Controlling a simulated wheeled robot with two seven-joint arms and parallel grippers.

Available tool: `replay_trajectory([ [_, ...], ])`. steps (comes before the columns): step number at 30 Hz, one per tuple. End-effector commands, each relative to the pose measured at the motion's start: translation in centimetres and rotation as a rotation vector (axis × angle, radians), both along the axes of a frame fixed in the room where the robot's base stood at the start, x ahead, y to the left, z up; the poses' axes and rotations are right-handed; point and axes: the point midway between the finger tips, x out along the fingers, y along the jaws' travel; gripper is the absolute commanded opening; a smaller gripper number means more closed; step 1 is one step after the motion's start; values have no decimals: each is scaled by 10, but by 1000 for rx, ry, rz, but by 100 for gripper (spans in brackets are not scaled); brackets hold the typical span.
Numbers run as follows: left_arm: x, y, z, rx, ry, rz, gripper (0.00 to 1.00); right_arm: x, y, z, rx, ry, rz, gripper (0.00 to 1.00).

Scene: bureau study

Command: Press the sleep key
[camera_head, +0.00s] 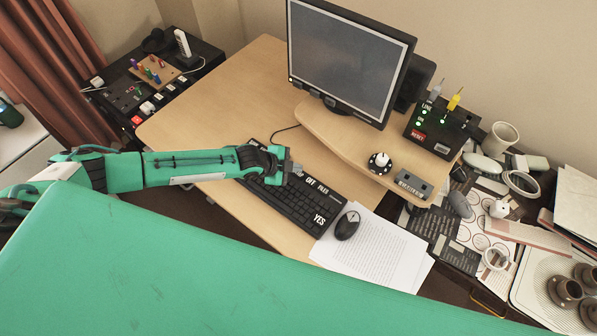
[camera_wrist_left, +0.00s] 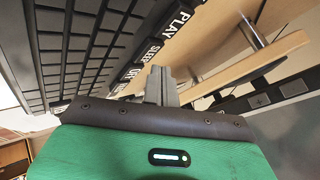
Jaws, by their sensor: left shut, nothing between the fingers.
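The black keyboard (camera_head: 308,204) lies on the wooden desk, with large white-lettered keys along its far edge and a YES key at its near right. In the left wrist view the sleep key (camera_wrist_left: 153,49) sits between the PLAY key (camera_wrist_left: 181,14) and another labelled key that is partly hidden. My left gripper (camera_head: 292,167) is shut and empty over the far edge of the keyboard. In the left wrist view its fingertips (camera_wrist_left: 160,78) are close to the sleep key; I cannot tell whether they touch it. In the head view my gripper hides the sleep key. My right gripper is not in view.
A monitor (camera_head: 347,58) stands on a raised wooden shelf (camera_head: 333,128) behind the keyboard. A mouse (camera_head: 347,225) rests on papers (camera_head: 372,250) to the right. A black switch box (camera_head: 440,128) stands at the shelf's right end. The desk's left part is clear.

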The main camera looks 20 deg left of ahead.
Motion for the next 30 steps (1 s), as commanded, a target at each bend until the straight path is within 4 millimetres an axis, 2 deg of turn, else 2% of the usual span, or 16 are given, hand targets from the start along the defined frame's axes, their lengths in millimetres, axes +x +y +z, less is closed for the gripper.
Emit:
replay_trajectory([
  [5, 0, 0, 3, 0, -1, 1, 0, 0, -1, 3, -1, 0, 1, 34],
  [20, 0, 0, 50, 0, -1, 1, 0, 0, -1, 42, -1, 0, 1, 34],
  [30, 0, 0, 50, 0, 0, 0, 0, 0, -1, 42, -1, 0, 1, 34],
])
